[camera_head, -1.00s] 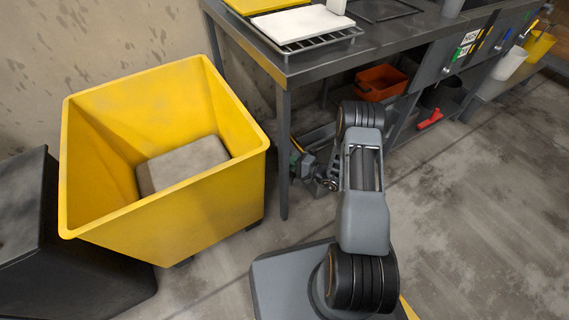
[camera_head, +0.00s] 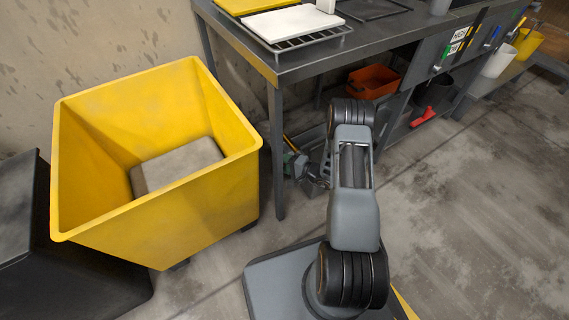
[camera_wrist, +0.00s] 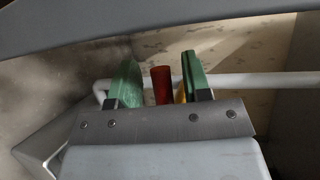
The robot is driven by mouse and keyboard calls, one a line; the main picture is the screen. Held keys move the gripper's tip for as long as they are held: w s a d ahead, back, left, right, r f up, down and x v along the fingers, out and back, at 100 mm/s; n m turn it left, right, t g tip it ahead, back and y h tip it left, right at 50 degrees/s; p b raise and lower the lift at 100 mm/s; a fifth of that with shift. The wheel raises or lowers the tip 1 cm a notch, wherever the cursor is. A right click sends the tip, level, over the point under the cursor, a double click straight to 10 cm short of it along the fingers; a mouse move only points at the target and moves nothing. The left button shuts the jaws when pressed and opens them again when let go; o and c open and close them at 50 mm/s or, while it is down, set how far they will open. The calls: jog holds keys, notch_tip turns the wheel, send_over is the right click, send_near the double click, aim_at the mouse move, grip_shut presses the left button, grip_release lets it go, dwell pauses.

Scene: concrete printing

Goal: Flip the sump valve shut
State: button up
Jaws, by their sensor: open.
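In the wrist view, my gripper (camera_wrist: 161,85) is open, with two green fingers. A red upright piece (camera_wrist: 161,84), which looks like the sump valve's handle, shows between the fingers. It stands in line with a white horizontal pipe (camera_wrist: 250,80). A narrow yellow piece (camera_wrist: 180,93) shows just right of it. I cannot tell whether the fingers touch the red piece. The valve body is hidden behind my gripper. In the head view, my gripper (camera_head: 294,160) is low under the bench, just right of its front leg, and the valve cannot be made out.
A grey metal bench (camera_head: 300,68) stands over my gripper, its front leg (camera_head: 278,160) close by. A large yellow bin (camera_head: 160,225) with a grey block (camera_head: 178,165) inside stands left. An orange-red bin (camera_head: 373,81) sits under the bench. Floor at right is clear.

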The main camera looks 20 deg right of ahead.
jog(key=p+v, duration=0.3)
jog(key=v, duration=1)
jog(key=shift+s+d+p, duration=0.2)
jog(key=shift+s+p, duration=0.2)
jog(key=shift+r, duration=0.1)
jog(key=s+a+r+n+g+p, duration=0.1)
jog(key=a+r+n+g+p, duration=0.4)
jog(key=r, duration=0.7)
jog(key=s+a+r+g+p, duration=0.1)
jog(key=a+r+g+p, duration=0.15)
jog(key=r+p, duration=0.65)
jog(key=s+a+r+n+g+p, duration=0.2)
jog(key=a+r+n+g+p, duration=0.15)
jog(key=r, duration=1.05)
jog(key=s+r+t+h+p, duration=0.1)
jog(key=s+r+h+p, duration=0.1)
jog(key=r+p, duration=0.3)
jog(key=s+a+r+n+t+h+p, duration=0.1)
jog(key=s+r+h+p, duration=0.2)
jog(key=r, duration=1.1)
jog(key=s+r+n+h+p, duration=0.1)
jog(key=s+r+h+p, duration=0.2)
jog(key=r+h+p, duration=0.2)
notch_tip(320, 180, up, 5)
jog(key=p, duration=0.3)
jog(key=shift+a+t+h, duration=0.35)
jog(key=shift+t+h, duration=0.05)
